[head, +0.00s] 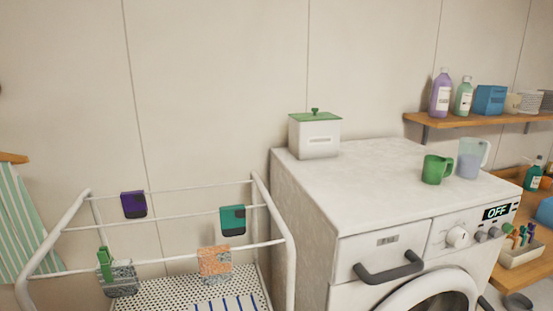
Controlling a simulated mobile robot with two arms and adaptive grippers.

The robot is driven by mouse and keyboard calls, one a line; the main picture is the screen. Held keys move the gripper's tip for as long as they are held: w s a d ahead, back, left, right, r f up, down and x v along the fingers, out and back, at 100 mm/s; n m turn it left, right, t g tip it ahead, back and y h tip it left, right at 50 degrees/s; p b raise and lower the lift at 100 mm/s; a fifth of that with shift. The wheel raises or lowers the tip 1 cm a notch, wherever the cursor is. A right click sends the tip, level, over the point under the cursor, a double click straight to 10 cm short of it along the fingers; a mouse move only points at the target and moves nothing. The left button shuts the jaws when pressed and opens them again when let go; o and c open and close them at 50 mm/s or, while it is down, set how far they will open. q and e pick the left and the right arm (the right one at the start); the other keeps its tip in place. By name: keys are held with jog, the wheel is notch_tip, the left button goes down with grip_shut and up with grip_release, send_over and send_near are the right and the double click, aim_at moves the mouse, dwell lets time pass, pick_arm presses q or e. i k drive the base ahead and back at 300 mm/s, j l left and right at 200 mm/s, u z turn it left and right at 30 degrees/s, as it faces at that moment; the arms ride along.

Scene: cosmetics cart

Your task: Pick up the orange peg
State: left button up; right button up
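Several small coloured pegs stand in a pale tray (520,258) at the far right of the head view, beside the washing machine. One of them looks orange or reddish-orange, the orange peg (515,240), close against green and blue ones; it is too small to make out its exact shape. A green peg (105,264) clips a grey speckled cloth (121,281) to the drying rack at the left. Neither of my grippers is in view.
The white washing machine (345,200) carries a green-lidded box (315,138), green mug (436,170) and clear jug (470,160). The drying rack (160,225) stands left. A wooden shelf (480,117) holds bottles and boxes. A green bottle (534,177) stands behind the tray.

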aim_at(514, 236)
jog(key=z, duration=1.5)
jog(key=u, duration=1.9)
jog(key=z, duration=1.9)
